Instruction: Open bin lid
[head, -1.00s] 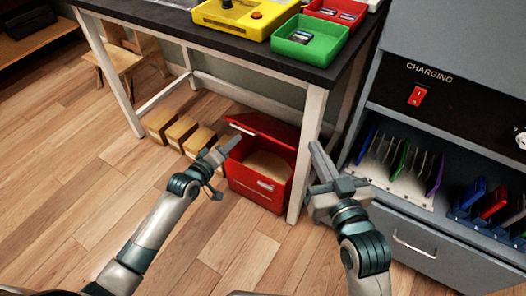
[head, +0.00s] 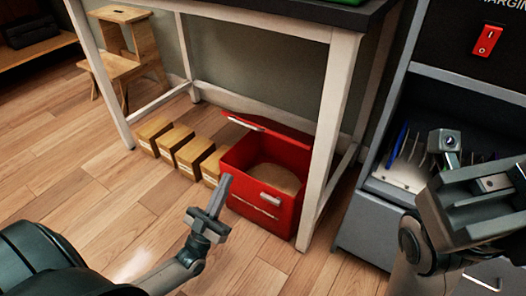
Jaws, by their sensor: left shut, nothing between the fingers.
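The red bin (head: 283,210) stands on the floor under the table. Its red lid (head: 272,135) is raised and leans back at the rear, with a pale strip along its left edge. The opening faces up and shows a tan surface inside. A pale handle sits on the bin's front. My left gripper (head: 222,189) is shut and empty, in front of the bin's left front corner in the picture; I cannot tell if it touches. My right gripper (head: 480,195) is large and close at the right, away from the bin; its fingertips are not clear.
The white table leg (head: 328,130) stands close by the bin's right side. Several cardboard boxes (head: 173,138) line up to its left. A wooden step stool (head: 118,60) is at the back left. The grey charging cabinet (head: 360,232) is at right. Floor in front is clear.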

